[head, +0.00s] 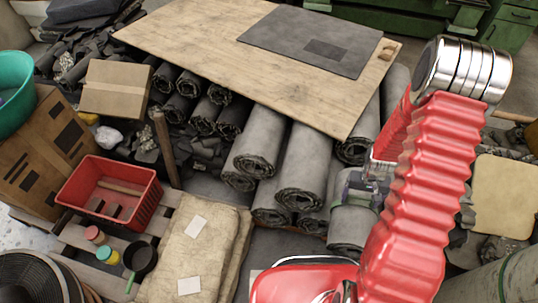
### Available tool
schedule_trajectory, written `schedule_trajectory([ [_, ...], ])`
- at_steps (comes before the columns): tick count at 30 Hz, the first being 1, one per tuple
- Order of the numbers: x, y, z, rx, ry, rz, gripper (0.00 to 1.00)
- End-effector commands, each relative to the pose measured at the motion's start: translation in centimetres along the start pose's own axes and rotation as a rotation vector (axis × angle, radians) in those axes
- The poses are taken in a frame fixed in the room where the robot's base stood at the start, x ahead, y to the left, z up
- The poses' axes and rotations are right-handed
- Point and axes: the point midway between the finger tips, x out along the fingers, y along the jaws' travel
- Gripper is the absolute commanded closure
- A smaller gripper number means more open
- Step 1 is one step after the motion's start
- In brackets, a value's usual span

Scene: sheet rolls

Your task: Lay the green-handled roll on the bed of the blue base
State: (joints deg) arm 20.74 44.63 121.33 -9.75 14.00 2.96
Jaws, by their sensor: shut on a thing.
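My gripper (360,190) is partly hidden behind my red ribbed arm, in front of the right end of the roll pile. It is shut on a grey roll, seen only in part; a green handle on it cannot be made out. Directly below the jaws, a grey roll surface (352,222) shows; whether it is the held one or one of the pile is unclear. I cannot pick out the blue base or its bed in this view.
Several grey sheet rolls (305,160) lie under a wooden tabletop (200,35) bearing a dark sheet (310,35). At left are a red crate (85,190), a cardboard box (115,90) and a pallet with tan sacks (200,235). A green cabinet (400,15) stands behind.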

Motion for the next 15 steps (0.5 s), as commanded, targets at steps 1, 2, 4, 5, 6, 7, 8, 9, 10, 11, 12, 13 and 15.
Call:
schedule_trajectory([
  [1,-1.2,-0.4,-0.9,-0.005,0.010,0.001,0.79],
  [2,-1.8,-0.7,-1.2,-0.006,0.011,0.000,0.79],
  [4,-3.1,-1.4,-2.0,-0.014,0.011,-0.002,0.79],
  [5,-3.7,-1.6,-2.3,-0.017,0.010,-0.003,0.79],
  [6,-4.6,-2.1,-2.8,-0.020,0.012,-0.005,0.79],
  [7,-5.2,-2.4,-3.1,-0.024,0.012,-0.006,0.79],
  [8,-5.8,-2.8,-3.4,-0.028,0.012,-0.008,0.79],
  [9,-6.7,-3.3,-3.8,-0.033,0.013,-0.010,0.79],
  [10,-7.4,-3.7,-4.1,-0.037,0.012,-0.011,0.79],
  [11,-8.1,-4.1,-4.5,-0.043,0.014,-0.013,0.79],
  [12,-9.0,-4.6,-4.9,-0.050,0.014,-0.015,0.79],
  [13,-9.6,-5.0,-5.1,-0.054,0.013,-0.016,0.79],
  [15,-11.2,-6.0,-5.8,-0.066,0.014,-0.020,0.79],
])
